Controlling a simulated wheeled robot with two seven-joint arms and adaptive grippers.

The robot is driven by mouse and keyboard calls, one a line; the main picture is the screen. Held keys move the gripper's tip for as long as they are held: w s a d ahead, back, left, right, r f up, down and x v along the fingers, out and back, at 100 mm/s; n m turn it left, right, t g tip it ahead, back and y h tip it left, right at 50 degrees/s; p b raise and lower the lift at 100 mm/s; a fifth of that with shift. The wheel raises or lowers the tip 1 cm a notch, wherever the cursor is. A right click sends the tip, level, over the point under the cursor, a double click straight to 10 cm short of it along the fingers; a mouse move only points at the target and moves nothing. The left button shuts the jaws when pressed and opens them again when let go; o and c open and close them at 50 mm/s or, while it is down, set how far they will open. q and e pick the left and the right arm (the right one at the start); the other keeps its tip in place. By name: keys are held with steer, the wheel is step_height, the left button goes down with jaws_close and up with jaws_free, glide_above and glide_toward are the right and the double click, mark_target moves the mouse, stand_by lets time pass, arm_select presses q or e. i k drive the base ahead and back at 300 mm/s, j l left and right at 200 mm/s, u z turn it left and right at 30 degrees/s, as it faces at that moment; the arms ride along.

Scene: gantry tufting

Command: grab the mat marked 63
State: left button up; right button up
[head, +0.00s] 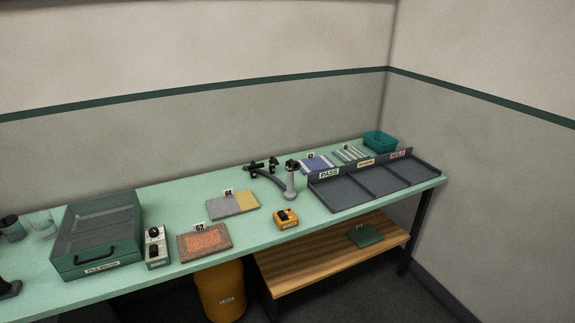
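Several mats lie on the green bench. A blue-violet mat (316,166) lies at the back, behind the dark sorting tray, with a small white tag whose number is too small to read surely. A grey and yellow mat (233,204) in mid-bench has a tag that looks like 64. A brown mat with an orange middle (204,242) near the front edge has a tag that looks like 62. A dark green mat (364,236) lies on the wooden lower shelf; I cannot read a number on it.
A dark three-bay tray (375,190) marked PASS and HOLD fills the bench's right end, with a teal bin (380,142) behind. A black-headed stand (290,181), orange device (286,218), switch box (157,247) and green lidded case (98,232) stand along the bench. A yellow bin (221,293) is below.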

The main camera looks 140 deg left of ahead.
mark_target(311, 164)
steer(key=u, duration=4.55)
steer(key=i+l+u, duration=0.1)
steer(key=u, duration=0.4)
steer(key=l+u, duration=0.15)
steer(key=u, duration=0.35)
steer(key=i+l+u, duration=0.1)
steer(key=u, duration=0.4)
steer(key=l+u, duration=0.15)
steer(key=l, duration=0.3)
steer(key=l+u, duration=0.2)
steer(key=l, duration=0.25)
steer(key=l+u, duration=0.15)
steer(key=l, duration=0.3)
steer(key=l+u, duration=0.15)
steer(key=l, duration=0.3)
steer(key=k+l+u, duration=0.15)
steer(key=l, duration=0.3)
steer(key=k+l+u, duration=0.2)
steer(key=l, duration=0.25)
steer(key=l+u, duration=0.15)
steer(key=l, duration=0.3)
